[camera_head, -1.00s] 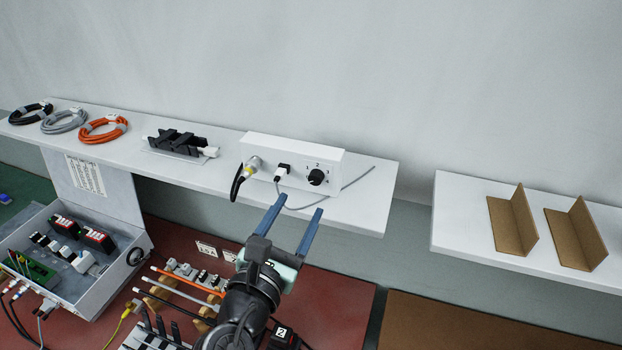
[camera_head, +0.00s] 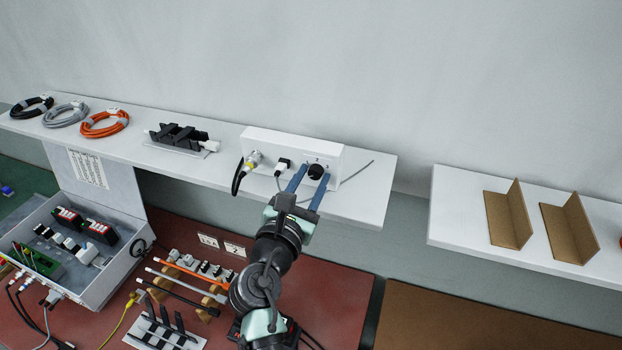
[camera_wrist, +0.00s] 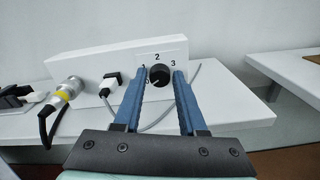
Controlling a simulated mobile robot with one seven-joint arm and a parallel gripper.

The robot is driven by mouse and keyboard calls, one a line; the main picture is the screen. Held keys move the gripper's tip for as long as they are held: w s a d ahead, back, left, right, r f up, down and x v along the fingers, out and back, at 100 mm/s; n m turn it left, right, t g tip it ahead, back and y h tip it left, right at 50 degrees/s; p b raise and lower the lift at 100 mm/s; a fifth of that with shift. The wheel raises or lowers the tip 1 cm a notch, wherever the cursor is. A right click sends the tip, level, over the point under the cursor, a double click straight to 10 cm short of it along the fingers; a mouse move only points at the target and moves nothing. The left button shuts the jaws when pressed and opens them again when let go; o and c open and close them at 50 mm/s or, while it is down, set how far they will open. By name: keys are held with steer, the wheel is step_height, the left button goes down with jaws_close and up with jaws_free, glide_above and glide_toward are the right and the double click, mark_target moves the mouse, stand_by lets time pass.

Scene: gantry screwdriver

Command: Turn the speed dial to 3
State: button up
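The speed dial is a round black knob (camera_head: 316,171) on the front of a white box (camera_head: 262,138) on the shelf. In the wrist view the dial (camera_wrist: 160,75) shows between my fingertips, with a printed 2 above it and a 3 at its upper right. A small light mark shows at its lower left; the pointer's exact setting is hard to read. My gripper (camera_head: 313,176) is open, its two blue fingers pointing at the box, one on each side of the dial. I cannot tell whether they touch it. The left finger partly covers the markings on that side.
Left of the dial, a black plug (camera_wrist: 110,81) and a yellow-banded round connector (camera_wrist: 69,89) sit in the box, with cables hanging down. A grey cable (camera_head: 357,171) lies on the shelf (camera_head: 362,205) beside the box. A gap separates this shelf from the right one (camera_head: 459,205).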

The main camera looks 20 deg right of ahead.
jaws_close()
